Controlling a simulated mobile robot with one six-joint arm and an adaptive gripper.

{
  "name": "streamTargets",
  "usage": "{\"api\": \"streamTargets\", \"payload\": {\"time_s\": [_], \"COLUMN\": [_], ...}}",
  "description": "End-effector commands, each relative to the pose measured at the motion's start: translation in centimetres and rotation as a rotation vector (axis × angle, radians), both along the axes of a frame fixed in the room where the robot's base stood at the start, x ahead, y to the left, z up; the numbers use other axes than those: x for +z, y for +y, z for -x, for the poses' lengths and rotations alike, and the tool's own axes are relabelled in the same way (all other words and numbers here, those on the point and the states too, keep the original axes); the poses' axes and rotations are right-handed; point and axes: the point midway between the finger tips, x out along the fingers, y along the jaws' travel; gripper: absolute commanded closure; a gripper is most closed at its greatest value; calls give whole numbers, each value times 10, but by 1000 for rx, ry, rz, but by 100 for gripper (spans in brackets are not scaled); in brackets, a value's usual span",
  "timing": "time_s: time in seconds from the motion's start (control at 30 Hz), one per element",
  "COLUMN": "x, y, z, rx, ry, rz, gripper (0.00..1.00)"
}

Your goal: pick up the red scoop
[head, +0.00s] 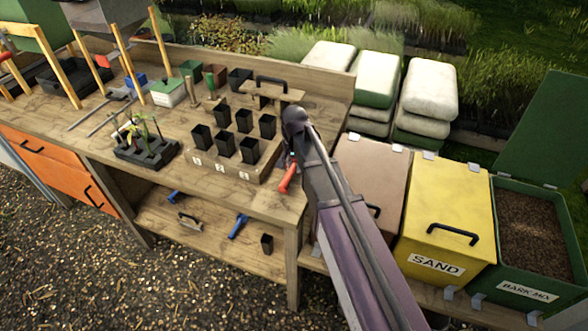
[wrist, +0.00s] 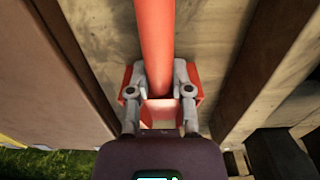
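The red scoop (head: 288,179) shows in the head view at the right end of the wooden bench, just below the tip of my arm. Its red handle points down and left there. In the wrist view the round red handle (wrist: 155,35) runs up from between the fingers of my gripper (wrist: 160,80). Both fingertips lie close against the handle's sides, with no clear gap. Wider red parts show behind and outside the fingers. My arm hides much of the scoop in the head view. I cannot tell whether it touches the bench.
Several black pots (head: 224,144) stand in and around a wooden tray (head: 216,175) left of my gripper. Lidded bins, including the yellow sand bin (head: 447,205), stand to the right. A seedling tray (head: 147,150) stands further left.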

Motion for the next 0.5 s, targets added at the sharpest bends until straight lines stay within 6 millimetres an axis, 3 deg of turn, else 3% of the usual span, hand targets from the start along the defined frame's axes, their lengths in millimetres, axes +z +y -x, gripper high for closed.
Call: {"api": "streamTargets", "payload": {"time_s": [0.5], "x": [3], "y": [1], "z": [0], "rx": [1], "ry": [0], "rz": [0], "gripper": [100]}}
